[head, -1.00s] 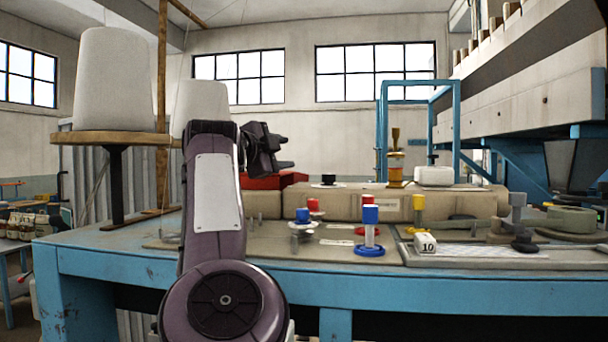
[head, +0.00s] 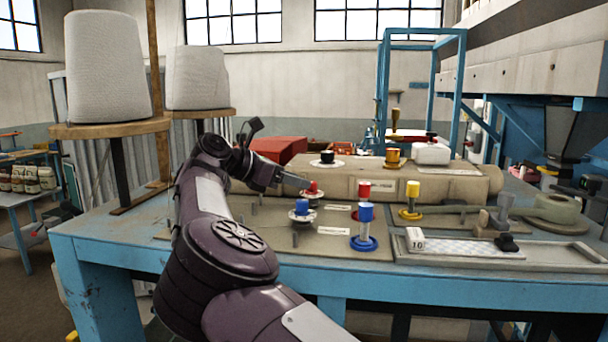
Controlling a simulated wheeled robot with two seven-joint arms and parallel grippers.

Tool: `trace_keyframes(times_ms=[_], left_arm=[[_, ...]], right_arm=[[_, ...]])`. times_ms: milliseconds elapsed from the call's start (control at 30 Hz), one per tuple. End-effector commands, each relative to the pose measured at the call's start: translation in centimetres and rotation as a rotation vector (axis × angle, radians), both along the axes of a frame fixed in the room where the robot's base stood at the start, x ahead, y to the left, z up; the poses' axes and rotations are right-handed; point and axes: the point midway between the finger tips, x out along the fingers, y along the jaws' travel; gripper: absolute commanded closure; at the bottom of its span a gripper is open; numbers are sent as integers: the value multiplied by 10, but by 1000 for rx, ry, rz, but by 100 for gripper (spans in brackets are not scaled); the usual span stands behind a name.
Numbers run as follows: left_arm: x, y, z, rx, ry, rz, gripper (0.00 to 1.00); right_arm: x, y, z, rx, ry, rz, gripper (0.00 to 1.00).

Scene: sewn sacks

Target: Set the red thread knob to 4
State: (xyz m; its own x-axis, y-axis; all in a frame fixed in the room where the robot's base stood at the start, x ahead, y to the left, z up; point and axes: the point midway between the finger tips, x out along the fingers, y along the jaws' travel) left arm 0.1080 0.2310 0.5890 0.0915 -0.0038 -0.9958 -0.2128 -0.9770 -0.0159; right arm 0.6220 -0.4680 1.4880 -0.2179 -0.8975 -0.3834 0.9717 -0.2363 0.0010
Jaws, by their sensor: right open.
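The red thread knob (head: 312,187) is a small red cap on a white dial, left of the middle of the bench in the head view. The dial's numbers are too small to read. My right gripper (head: 296,181) is open, just left of the red knob, with its fingertips pointing at it. I cannot tell whether they touch it. My left gripper is not in view.
A blue knob (head: 302,207) on a white dial stands just in front. A black knob (head: 327,156) is behind. A red box (head: 280,148) lies behind my gripper.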

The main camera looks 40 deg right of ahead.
Motion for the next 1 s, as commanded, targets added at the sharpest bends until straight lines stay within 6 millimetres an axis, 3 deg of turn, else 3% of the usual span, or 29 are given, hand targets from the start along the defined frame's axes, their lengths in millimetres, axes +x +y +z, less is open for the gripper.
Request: trace_keyframes(times_ms=[200,567,900,1000], left_arm=[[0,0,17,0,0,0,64],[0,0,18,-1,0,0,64],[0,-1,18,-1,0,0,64],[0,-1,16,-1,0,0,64]], right_arm=[[-6,-24,-7,0,1,0,56],[-7,-29,-12,-1,2,2,57],[-7,-29,-12,-2,2,2,100],[-7,-29,-12,-2,1,4,100]])
